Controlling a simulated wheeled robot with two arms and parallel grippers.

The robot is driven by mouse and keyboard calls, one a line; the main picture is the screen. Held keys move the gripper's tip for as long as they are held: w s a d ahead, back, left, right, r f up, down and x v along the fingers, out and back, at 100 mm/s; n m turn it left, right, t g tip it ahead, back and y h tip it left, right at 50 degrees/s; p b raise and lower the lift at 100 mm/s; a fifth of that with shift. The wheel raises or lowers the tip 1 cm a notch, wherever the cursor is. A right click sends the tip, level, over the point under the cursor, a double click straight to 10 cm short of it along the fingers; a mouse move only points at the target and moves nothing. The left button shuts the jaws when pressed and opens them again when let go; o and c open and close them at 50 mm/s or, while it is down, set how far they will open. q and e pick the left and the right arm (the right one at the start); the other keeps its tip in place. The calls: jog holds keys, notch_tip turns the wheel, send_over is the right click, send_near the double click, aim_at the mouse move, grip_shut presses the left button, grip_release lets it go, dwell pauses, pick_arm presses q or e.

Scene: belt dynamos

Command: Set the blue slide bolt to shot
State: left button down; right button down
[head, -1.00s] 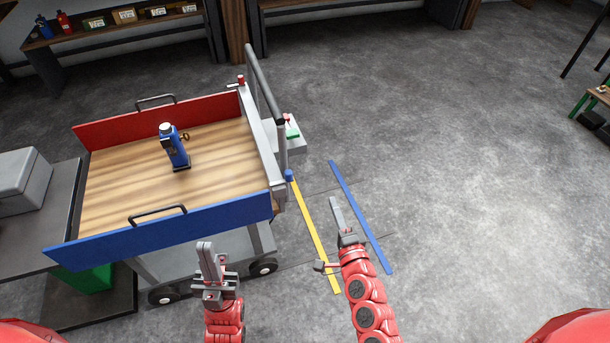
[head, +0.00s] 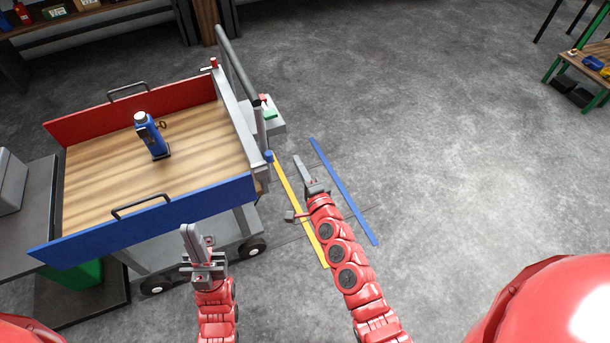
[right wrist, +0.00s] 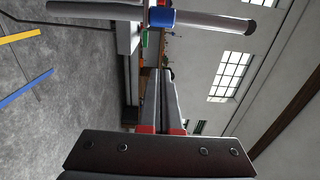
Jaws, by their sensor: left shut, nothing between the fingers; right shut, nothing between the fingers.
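The blue slide bolt's knob (head: 268,156) is at the near end of the cart's grey end gate (head: 238,122), by the blue side panel's corner. It also shows at the top of the right wrist view as a blue collar (right wrist: 160,18) by a grey bar. Whether the bolt is shot or drawn I cannot tell. My right gripper (head: 299,165) is shut and empty, just right of the blue knob in the head view and apart from it. My left gripper (head: 188,236) is shut and empty, in front of the blue side panel (head: 150,222).
The cart's wooden bed (head: 100,165) carries a blue device (head: 152,138). A red knob (head: 214,63) sits at the gate's far end, by the red side panel (head: 75,119). A grey push handle (head: 236,62) rises beside the gate. Open floor (head: 430,130) lies to the right.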

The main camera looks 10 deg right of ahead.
jog(key=a, duration=0.1)
jog(key=w+a+p, duration=0.1)
jog(key=a, duration=0.1)
jog(key=w+a, duration=0.1)
jog(key=shift+a+p, duration=0.3)
jog(key=shift+a, duration=0.05)
jog(key=shift+s, duration=0.1)
jog(key=a, duration=0.2)
jog(key=s+a, duration=0.1)
jog(key=a, duration=0.1)
jog(key=shift+s, duration=0.1)
jog(key=shift+d, duration=0.1)
